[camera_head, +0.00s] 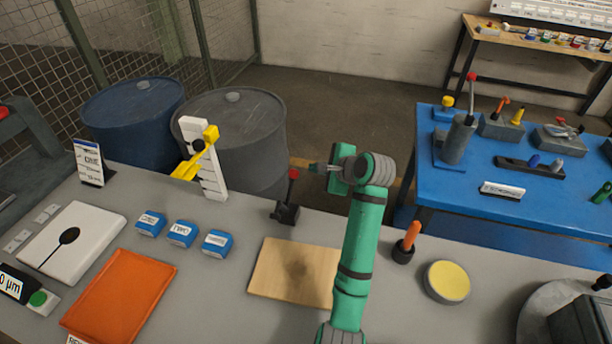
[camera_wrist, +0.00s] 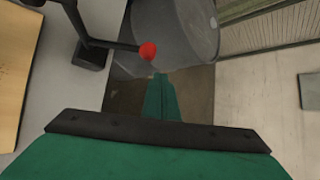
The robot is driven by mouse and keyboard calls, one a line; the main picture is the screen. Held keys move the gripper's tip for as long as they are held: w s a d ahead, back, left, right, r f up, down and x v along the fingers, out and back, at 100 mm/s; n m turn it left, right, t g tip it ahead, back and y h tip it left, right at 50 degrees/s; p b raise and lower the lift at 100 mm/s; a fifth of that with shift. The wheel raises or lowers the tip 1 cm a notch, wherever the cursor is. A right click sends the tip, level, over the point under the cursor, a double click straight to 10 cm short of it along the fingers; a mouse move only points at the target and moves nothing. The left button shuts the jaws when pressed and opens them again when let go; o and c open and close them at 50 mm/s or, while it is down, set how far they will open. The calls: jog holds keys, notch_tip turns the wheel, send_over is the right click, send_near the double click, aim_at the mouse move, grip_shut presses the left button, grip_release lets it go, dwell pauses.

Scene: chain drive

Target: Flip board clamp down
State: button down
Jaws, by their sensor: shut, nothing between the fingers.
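The board clamp (camera_head: 286,213) is a black toggle clamp at the far edge of the grey bench, behind the wooden board (camera_head: 262,277). Its lever stands upright with a red knob (camera_head: 293,174) on top. My gripper (camera_head: 314,168) is shut and empty, just right of the red knob at about its height in the head view. In the wrist view, the black clamp (camera_wrist: 92,52) is at upper left, with its lever reaching right to the red knob (camera_wrist: 148,50). The green fingertips (camera_wrist: 160,84) are close below the knob there; I cannot tell whether they touch it.
Blue blocks (camera_head: 181,233) sit left of the board, and a white stand with a yellow part (camera_head: 205,160) is at the back edge. An orange-handled tool (camera_head: 407,240) and a yellow-topped round tin (camera_head: 447,281) are to the right. Drums (camera_head: 240,130) stand behind the bench.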

jog(key=shift+g+y, duration=0.3)
jog(key=shift+y, duration=0.3)
jog(key=s+d, duration=0.1)
jog(key=d+f, duration=0.1)
jog(key=d, duration=0.1)
jog(key=s+d+f, duration=0.1)
jog(key=shift+s+d+f, duration=0.1)
jog(key=shift+s+d, duration=0.25)
jog(key=shift+w+a, duration=0.1)
jog(key=w+a+f, duration=0.3)
jog(key=w+a, duration=0.1)
jog(key=a, duration=0.3)
jog(key=shift+w+a, duration=0.25)
jog(key=shift+w, duration=0.1)
jog(key=shift+a+r, duration=0.1)
jog(key=shift+a, duration=0.05)
